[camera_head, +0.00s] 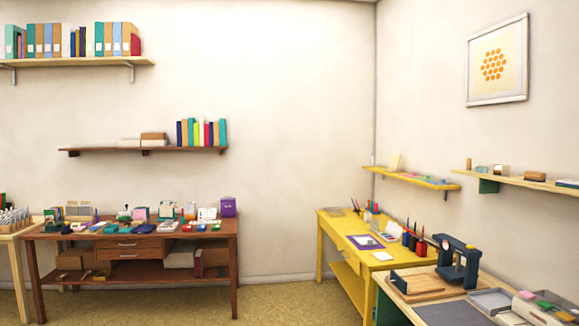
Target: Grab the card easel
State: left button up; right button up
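I cannot make out the card easel for certain. A small cream upright piece (396,162), leaning slightly, stands on the yellow wall shelf (425,181) near the room's corner; it is too small to tell if it is a card on an easel. Neither of my grippers shows in the head view.
A brown wooden table (237,258) crowded with small coloured items stands at the back left. A yellow desk (335,228) stands along the right wall. A nearer worktop (395,297) bears a dark blue press (458,262) and trays. Open floor (280,300) lies between them.

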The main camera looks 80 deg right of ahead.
aim_at(396, 158)
jog(key=z, duration=3.45)
jog(key=u, duration=0.95)
jog(key=i+u, duration=0.1)
jog(key=i, duration=4.8)
jog(key=i+j+z, duration=0.1)
jog(key=i+z, duration=0.4)
jog(key=i+j+z, duration=0.25)
jog(key=z, duration=0.25)
jog(key=i+j, duration=0.05)
jog(key=i, duration=0.05)
